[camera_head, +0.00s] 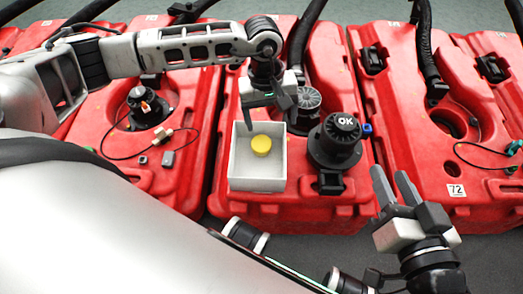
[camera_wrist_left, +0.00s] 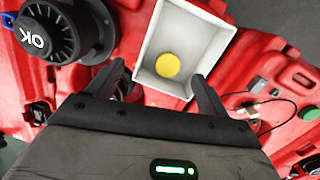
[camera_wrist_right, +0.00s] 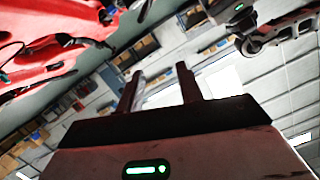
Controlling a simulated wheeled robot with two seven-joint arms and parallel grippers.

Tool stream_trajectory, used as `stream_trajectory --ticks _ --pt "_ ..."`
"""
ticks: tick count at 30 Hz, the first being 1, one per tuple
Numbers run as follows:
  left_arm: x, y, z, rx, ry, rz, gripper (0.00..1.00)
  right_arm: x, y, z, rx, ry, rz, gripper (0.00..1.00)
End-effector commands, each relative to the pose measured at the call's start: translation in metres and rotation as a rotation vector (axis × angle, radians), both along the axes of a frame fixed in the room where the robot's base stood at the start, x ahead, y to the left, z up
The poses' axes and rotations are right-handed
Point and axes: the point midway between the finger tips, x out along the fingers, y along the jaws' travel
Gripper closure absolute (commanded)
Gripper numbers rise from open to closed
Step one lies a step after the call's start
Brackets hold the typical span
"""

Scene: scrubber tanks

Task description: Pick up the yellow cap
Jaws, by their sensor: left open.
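The yellow cap (camera_head: 261,145) lies inside a white open box (camera_head: 258,186) on the middle red tank. It also shows in the left wrist view (camera_wrist_left: 167,65), near one end of the box (camera_wrist_left: 201,23). My left gripper (camera_head: 266,103) is open and empty, above the far edge of the box. In the left wrist view its fingers (camera_wrist_left: 160,77) stand apart, with the cap beyond the gap between them. My right gripper (camera_head: 391,172) is open and empty, in front of the tanks at the right. Its fingers (camera_wrist_right: 161,74) also show apart in the right wrist view.
A black fitting marked OK (camera_head: 335,140) stands right of the box on the same tank (camera_head: 225,195). A ribbed black cap (camera_head: 308,98) is behind the box. Another red tank (camera_head: 110,170) with a thin black cable is at left, and one numbered 72 (camera_head: 456,190) at right.

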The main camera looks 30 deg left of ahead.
Motion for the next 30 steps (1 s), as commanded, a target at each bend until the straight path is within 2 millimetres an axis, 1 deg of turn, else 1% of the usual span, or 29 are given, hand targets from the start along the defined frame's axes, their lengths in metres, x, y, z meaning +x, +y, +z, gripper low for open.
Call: stream_trajectory --ticks 1,2,3,5,8,15,18,21,26,29,30 --pt "0.008 0.016 -0.003 0.061 -0.023 -0.022 0.21 0.000 0.001 -0.005 0.006 -0.004 0.003 0.64" --pt "0.011 0.023 -0.003 0.089 -0.032 -0.035 0.21 0.000 0.001 -0.005 0.008 -0.006 0.004 0.64" --pt "0.013 0.029 -0.005 0.115 -0.037 -0.045 0.21 0.000 0.002 -0.004 0.013 -0.008 0.005 0.64" --pt "0.015 0.034 -0.009 0.135 -0.042 -0.054 0.21 0.000 0.002 -0.004 0.022 -0.011 0.007 0.64" --pt "0.014 0.035 -0.026 0.141 -0.041 -0.058 0.21 0.000 0.004 -0.003 0.050 -0.015 0.008 0.64" --pt "0.014 0.034 -0.080 0.137 -0.039 -0.056 0.21 0.001 0.008 0.002 0.142 -0.032 0.016 0.64" --pt "0.014 0.034 -0.095 0.136 -0.041 -0.054 0.21 0.001 0.009 0.004 0.174 -0.036 0.020 0.64" --pt "0.014 0.033 -0.104 0.134 -0.042 -0.055 0.21 0.001 0.010 0.007 0.197 -0.039 0.023 0.64" --pt "0.014 0.032 -0.114 0.133 -0.042 -0.055 0.21 0.001 0.010 0.007 0.211 -0.045 0.024 0.64" --pt "0.014 0.032 -0.130 0.134 -0.040 -0.055 0.21 0.002 0.010 0.004 0.228 -0.063 0.024 0.64" --pt "0.014 0.031 -0.136 0.134 -0.040 -0.055 0.21 0.006 0.009 0.011 0.216 -0.113 0.023 0.64"
